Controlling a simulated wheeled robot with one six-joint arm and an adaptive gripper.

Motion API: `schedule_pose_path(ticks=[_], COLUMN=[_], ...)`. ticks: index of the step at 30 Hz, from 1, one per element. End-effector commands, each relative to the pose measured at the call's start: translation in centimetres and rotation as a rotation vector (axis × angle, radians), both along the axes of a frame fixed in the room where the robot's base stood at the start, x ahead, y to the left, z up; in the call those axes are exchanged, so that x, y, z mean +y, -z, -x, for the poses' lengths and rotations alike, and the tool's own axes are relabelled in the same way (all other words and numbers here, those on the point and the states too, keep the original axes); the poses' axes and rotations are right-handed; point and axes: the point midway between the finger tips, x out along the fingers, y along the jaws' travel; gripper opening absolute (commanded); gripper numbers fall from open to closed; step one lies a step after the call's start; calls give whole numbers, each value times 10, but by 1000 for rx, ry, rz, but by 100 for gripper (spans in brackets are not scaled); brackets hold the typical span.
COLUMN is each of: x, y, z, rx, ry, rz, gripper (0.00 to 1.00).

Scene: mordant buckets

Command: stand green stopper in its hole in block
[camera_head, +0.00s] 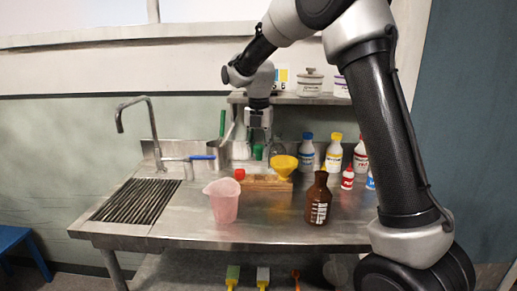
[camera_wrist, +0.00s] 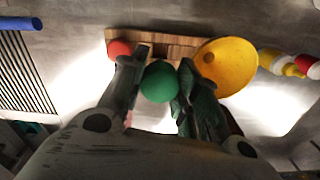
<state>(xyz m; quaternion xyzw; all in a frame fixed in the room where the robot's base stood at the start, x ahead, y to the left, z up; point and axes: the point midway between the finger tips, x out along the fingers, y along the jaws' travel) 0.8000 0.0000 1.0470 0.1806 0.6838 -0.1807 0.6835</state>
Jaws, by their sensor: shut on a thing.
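The green stopper (camera_head: 258,153) is held in my gripper (camera_head: 258,136), above the wooden block (camera_head: 262,186) and apart from it in the head view. In the wrist view the green stopper (camera_wrist: 158,84) sits between the two fingers of my gripper (camera_wrist: 158,72), which are shut on it. The block (camera_wrist: 178,45) lies beyond it there, partly covered by the fingers and stopper. A red stopper (camera_head: 240,174) stands at the block's left end, and a yellow funnel (camera_head: 284,164) is at its right end.
A pink beaker (camera_head: 223,203) stands in front of the block to the left, and a brown bottle (camera_head: 319,200) to the right. Several capped bottles (camera_head: 306,155) stand at the back right. A tap (camera_head: 150,130) and drain grille (camera_head: 135,199) are at the left.

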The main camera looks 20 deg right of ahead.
Motion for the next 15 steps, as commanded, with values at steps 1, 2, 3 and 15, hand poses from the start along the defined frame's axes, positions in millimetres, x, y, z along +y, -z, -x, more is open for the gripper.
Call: schedule_pose_path(ticks=[1,2,3,15], x=[0,0,0,0], y=[0,1,2,24], z=[0,0,0,0], rx=[0,0,0,1], ry=[0,0,0,0], rz=[0,0,0,0], gripper=[17,17,17,17])
